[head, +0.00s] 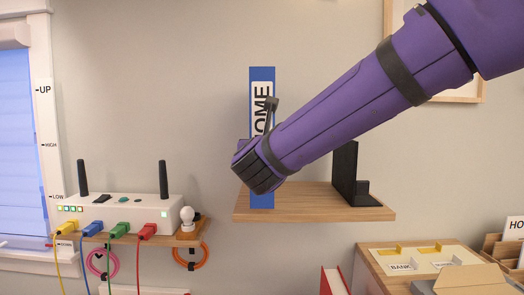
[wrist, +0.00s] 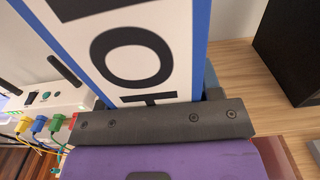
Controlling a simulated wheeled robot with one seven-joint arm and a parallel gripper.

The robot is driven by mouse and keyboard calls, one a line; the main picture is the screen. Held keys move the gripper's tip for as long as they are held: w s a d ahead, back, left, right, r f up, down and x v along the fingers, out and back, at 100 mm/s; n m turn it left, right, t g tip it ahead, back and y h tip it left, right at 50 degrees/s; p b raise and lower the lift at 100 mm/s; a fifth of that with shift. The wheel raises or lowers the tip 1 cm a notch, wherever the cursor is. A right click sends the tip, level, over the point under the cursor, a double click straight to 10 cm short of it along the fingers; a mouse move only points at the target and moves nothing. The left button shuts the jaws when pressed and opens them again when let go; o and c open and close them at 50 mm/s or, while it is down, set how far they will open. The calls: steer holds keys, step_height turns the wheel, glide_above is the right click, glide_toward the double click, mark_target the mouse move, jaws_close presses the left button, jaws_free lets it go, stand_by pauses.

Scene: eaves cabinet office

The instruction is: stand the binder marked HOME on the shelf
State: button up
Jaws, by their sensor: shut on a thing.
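The blue binder (head: 261,75) has a white label with HOME, partly covered by my gripper. It stands upright at the left part of the wooden wall shelf (head: 312,203). Its lower end overlaps the shelf's top in the head view; I cannot tell whether it touches. My gripper (head: 260,160) is shut on the binder around its middle. In the wrist view the binder's label (wrist: 180,55) rises right in front of my gripper, with the shelf (wrist: 235,75) to its right. The fingertips are mostly hidden there.
A black bookend (head: 346,176) stands on the shelf's right part, with clear shelf between it and the binder. A white router (head: 125,208) with antennas and coloured cables is at left, beside a small bulb (head: 187,217). A wooden cabinet top (head: 415,258) and a red binder (head: 333,280) are below.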

steer(key=shift+w+d+f, duration=0.1)
steer(key=shift+w+f, duration=0.45)
steer(key=shift+w, duration=0.25)
steer(key=shift+w+f, duration=0.5)
steer(key=shift+w, duration=0.25)
steer(key=o, duration=1.3)
steer(key=shift+o, duration=0.9)
steer(key=shift+f, duration=0.1)
steer(key=s, duration=1)
steer(key=shift+s+a, duration=0.2)
steer(key=shift+s, duration=0.2)
